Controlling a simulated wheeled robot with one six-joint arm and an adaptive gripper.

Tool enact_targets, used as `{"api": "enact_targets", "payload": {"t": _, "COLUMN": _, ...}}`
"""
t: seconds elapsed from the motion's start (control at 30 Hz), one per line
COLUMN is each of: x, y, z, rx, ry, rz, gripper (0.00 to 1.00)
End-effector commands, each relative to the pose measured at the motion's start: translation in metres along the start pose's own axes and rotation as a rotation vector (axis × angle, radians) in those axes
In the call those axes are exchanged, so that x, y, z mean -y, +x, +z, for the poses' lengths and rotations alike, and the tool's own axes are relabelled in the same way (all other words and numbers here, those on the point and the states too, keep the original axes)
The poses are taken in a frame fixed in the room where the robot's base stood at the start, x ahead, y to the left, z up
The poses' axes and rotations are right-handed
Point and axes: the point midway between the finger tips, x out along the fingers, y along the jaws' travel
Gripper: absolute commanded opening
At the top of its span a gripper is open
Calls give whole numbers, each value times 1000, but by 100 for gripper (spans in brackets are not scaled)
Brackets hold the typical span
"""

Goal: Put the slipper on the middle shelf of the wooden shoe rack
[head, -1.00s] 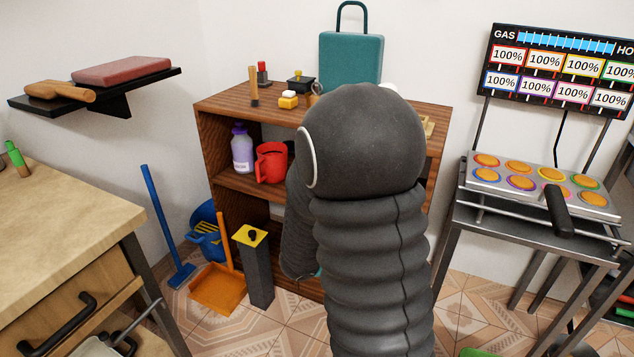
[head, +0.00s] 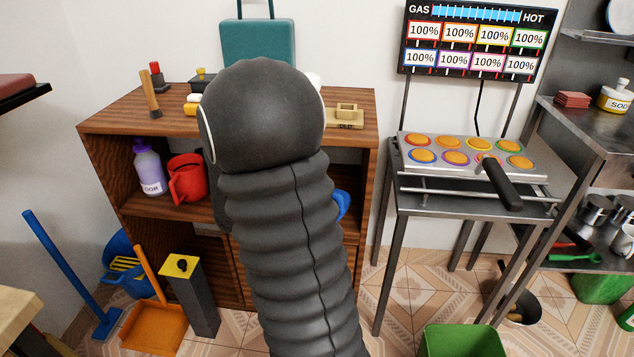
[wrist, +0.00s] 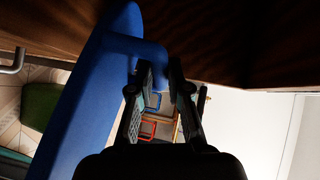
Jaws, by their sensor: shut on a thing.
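A long blue slipper (wrist: 95,85) lies close to my gripper (wrist: 157,72) in the wrist view. Its band reaches to the fingers, and my gripper is shut on it, though the contact is dark. A small blue part (head: 342,205), apparently of the slipper, shows right of my arm in the head view, in front of the wooden shelf unit. The head view hides my fingers behind the arm. No separate shoe rack is clear; the brown wooden shelf unit (head: 110,165) has open compartments, partly hidden by my arm.
A teal case (head: 258,45) stands on top. A yellow-topped post (head: 195,300) and orange dustpan (head: 153,328) are at lower left. A stove table (head: 470,200) stands right.

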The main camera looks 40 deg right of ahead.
Motion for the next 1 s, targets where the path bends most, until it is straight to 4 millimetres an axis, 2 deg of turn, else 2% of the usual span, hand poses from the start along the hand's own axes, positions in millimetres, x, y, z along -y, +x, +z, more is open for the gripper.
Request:
{"api": "enact_targets", "payload": {"t": 0.3, "x": 16, "y": 49, "z": 54, "rx": 0, "ry": 0, "rz": -1, "gripper": 0}}
{"api": "enact_targets", "payload": {"t": 0.63, "x": 30, "y": 93, "z": 105, "rx": 3, "ry": 0, "rz": -1, "gripper": 0}}
{"api": "enact_targets", "payload": {"t": 0.67, "x": 31, "y": 97, "z": 108, "rx": 3, "ry": -1, "rz": -1, "gripper": 0}}
{"api": "enact_targets", "payload": {"t": 0.7, "x": 20, "y": 97, "z": 108, "rx": 4, "ry": -5, "rz": 0, "gripper": 0}}
{"api": "enact_targets", "payload": {"t": 0.8, "x": 8, "y": 99, "z": 108, "rx": 5, "ry": -5, "rz": 0, "gripper": 0}}
{"api": "enact_targets", "payload": {"t": 1.0, "x": -2, "y": 101, "z": 109, "rx": 4, "ry": -2, "rz": 0, "gripper": 0}}
